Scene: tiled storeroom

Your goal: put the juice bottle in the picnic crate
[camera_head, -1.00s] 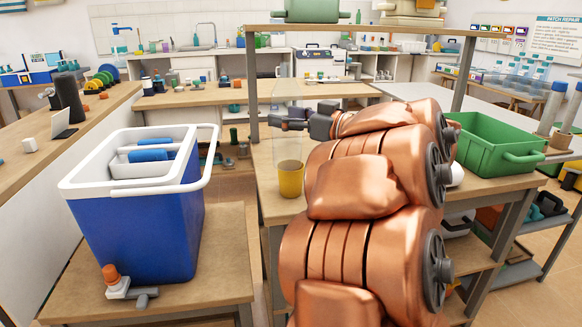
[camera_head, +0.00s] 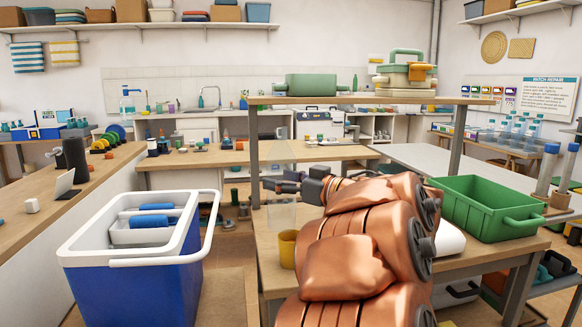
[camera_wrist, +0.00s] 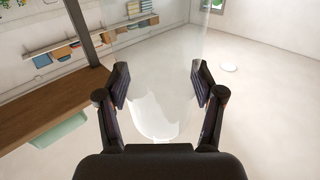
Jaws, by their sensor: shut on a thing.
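A clear, see-through bottle, seemingly the juice bottle (camera_head: 283,212), is upright in my gripper (camera_head: 287,185), above the wooden workbench. In the wrist view the bottle (camera_wrist: 158,105) stands between the two fingers of my gripper (camera_wrist: 160,88), which are shut on its sides. Its outline is faint and I cannot tell what it holds. A green open crate (camera_head: 490,208), likely the picnic crate, sits on the right part of the bench, to the right of my gripper. The crate's floor is hidden by its front wall.
A yellow cup (camera_head: 288,250) stands on the bench below the bottle. A blue and white cooler (camera_head: 130,285) is at the left. An upper shelf (camera_head: 370,100) with its posts spans behind my arm. A white rounded thing (camera_head: 450,238) lies left of the crate, partly hidden.

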